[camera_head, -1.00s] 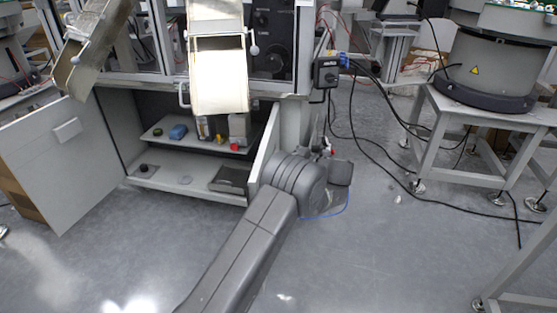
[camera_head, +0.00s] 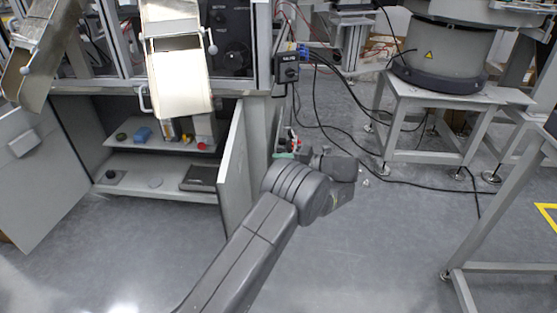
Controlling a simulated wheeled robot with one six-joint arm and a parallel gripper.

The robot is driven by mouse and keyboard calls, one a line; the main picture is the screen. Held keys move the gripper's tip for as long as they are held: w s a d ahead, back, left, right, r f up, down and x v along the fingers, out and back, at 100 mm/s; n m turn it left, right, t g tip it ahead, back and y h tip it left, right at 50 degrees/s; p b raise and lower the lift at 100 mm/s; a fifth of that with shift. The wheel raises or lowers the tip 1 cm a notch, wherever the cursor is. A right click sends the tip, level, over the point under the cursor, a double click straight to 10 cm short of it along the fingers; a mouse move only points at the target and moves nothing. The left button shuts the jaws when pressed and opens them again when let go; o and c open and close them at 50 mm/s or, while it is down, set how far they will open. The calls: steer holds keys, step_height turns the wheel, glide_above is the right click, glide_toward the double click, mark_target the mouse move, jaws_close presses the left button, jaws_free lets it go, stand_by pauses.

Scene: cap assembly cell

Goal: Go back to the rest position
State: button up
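My arm (camera_head: 245,255) rises from the bottom edge of the head view to a large ribbed grey joint (camera_head: 297,190), with a further dark link (camera_head: 336,168) behind it to the right. My gripper cannot be made out; the arm's far end is turned away or hidden behind its own links. No held object is visible. The arm is in front of the open door (camera_head: 232,165) of a grey cabinet; whether it touches the door cannot be told.
The cabinet's shelves (camera_head: 160,172) hold small items, including a blue one (camera_head: 142,134). White chute (camera_head: 180,80) above. A round feeder (camera_head: 440,50) stands on a metal table (camera_head: 425,97) with black cables on the floor. Another metal frame (camera_head: 500,266) is at lower right. Open floor (camera_head: 370,250) lies between.

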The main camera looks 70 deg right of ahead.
mark_target(240, 157)
steer(key=shift+w, duration=0.1)
steer(key=w+f+b, duration=0.2)
steer(key=w+b, duration=0.1)
steer(key=w, duration=1)
steer(key=shift+w+a+f, duration=0.25)
steer(key=shift+w, duration=0.05)
steer(key=s+r+p, duration=0.3)
steer(key=s, duration=1)
steer(key=shift+m, duration=0.3)
steer(key=w+f+b, duration=0.1)
steer(key=w, duration=0.3)
steer(key=w+f+b, duration=0.1)
steer(key=w, duration=0.4)
steer(key=w+f+b, duration=0.1)
steer(key=w, duration=0.3)
steer(key=shift+w+a, duration=0.25)
steer(key=shift+w, duration=0.1)
steer(key=shift+w+a+m+h, duration=0.15)
steer(key=shift+w+m+h, duration=0.25)
steer(key=shift+h, duration=0.3)
